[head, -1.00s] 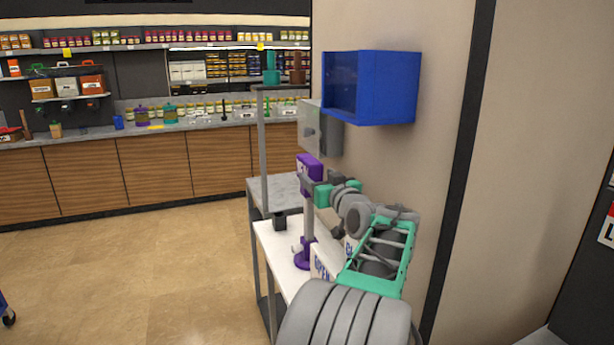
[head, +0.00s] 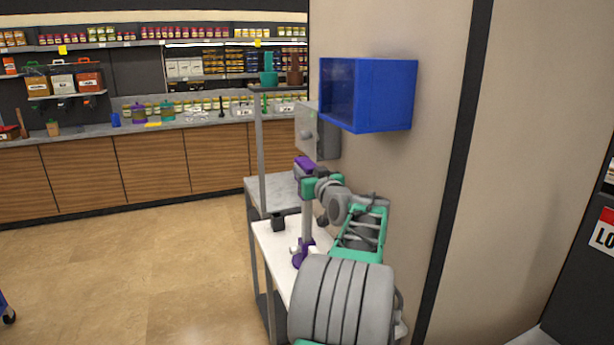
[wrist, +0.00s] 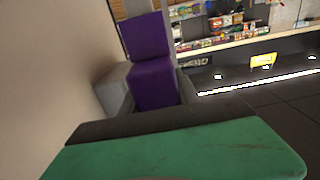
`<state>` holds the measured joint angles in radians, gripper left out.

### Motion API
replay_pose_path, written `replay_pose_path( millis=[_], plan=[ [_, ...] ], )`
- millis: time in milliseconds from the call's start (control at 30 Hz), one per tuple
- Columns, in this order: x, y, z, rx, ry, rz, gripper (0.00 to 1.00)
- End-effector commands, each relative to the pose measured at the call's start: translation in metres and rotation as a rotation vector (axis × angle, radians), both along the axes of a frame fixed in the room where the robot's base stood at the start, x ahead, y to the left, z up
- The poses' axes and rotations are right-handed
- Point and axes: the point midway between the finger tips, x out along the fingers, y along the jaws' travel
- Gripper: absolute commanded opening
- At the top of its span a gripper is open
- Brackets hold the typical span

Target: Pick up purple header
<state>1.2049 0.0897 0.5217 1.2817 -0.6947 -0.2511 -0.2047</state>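The purple header (head: 305,163) sits at the top of a grey post (head: 307,215) with a purple base (head: 301,251), on a white-topped cart. My gripper (head: 308,180) is up against the header from the near side and hides its lower part. In the wrist view the header (wrist: 153,70) shows as two purple blocks just beyond the dark edge of my green gripper (wrist: 165,117). The fingertips are mostly hidden, so I cannot tell whether they are closed on it.
A blue open box (head: 368,95) is mounted on the wall above my arm. A grey wall box (head: 318,132) is behind the header. Open floor (head: 130,275) lies to the left.

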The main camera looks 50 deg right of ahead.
Motion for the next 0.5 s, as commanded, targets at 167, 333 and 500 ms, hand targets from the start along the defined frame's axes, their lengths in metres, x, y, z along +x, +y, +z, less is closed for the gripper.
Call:
replay_pose_path(
  millis=[167, 333, 500],
  plan=[
    [-0.0001, 0.0001, 0.0000, 0.000, 0.000, 0.000, 0.22],
    [-0.0001, 0.0001, 0.0000, 0.000, 0.000, 0.000, 0.08],
    [-0.0001, 0.0001, 0.0003, 0.000, 0.000, 0.000, 0.00]
  ],
)
